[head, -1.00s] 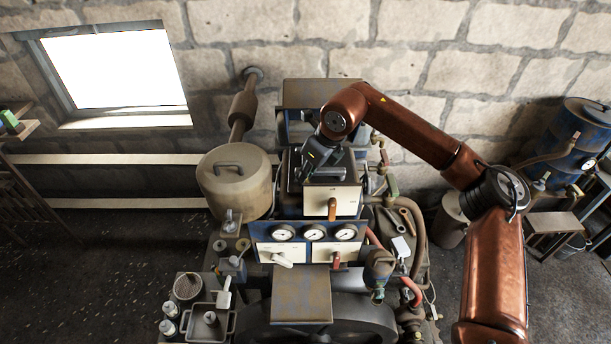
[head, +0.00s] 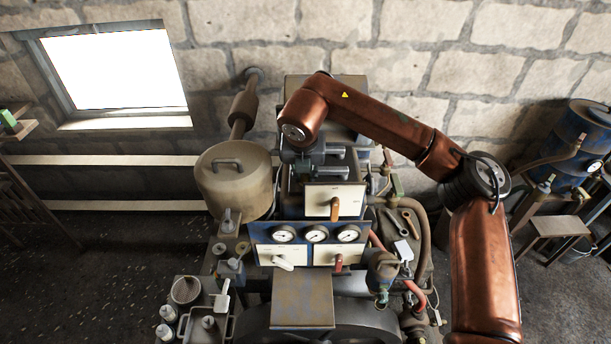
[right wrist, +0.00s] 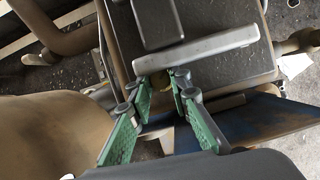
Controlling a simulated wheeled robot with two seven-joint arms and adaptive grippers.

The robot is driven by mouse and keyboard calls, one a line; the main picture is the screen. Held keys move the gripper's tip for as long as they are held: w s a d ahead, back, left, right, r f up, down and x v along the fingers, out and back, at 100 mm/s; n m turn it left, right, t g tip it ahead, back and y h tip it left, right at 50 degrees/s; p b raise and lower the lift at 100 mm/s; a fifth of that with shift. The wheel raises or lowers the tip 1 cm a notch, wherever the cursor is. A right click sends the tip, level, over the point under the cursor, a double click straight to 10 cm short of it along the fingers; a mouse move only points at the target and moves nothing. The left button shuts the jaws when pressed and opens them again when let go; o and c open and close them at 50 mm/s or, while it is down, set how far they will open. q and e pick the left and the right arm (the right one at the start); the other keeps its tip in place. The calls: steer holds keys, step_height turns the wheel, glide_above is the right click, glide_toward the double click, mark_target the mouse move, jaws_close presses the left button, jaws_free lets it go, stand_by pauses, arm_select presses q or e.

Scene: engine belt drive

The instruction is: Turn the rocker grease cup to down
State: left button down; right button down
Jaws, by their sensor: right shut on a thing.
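My right gripper (right wrist: 168,88) is at the top of the engine, and its green-padded fingers close in on a small yellowish piece. This piece looks like the rocker grease cup (right wrist: 181,77), and it sits beside a grey bar on the engine top. The fingers hide most of the cup, so I cannot tell which way it is turned. In the head view my right gripper (head: 300,167) is above the left part of the engine's upper block, and the cup cannot be made out there. My left gripper is not in view.
A tan tank (head: 228,190) stands close to the left of my right gripper. A panel with an orange-brown lever (head: 335,208) and a row of gauges (head: 316,233) face the front. Pipes and hoses (head: 422,232) run down the right side.

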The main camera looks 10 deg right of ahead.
steer(key=m+h, duration=0.1)
steer(key=m, duration=0.2)
steer(key=m+g+h, duration=0.1)
steer(key=m, duration=0.2)
steer(key=shift+w+a+r+m, duration=0.15)
steer(key=shift+a+m, duration=0.05)
steer(key=shift+m, duration=0.1)
stand_by(0.5)
steer(key=c, duration=1.8)
jaws_free()
steer(key=shift+g, duration=0.3)
steer(key=v, duration=1.1)
steer(key=shift+a+r, duration=0.25)
steer(key=shift+r, duration=0.05)
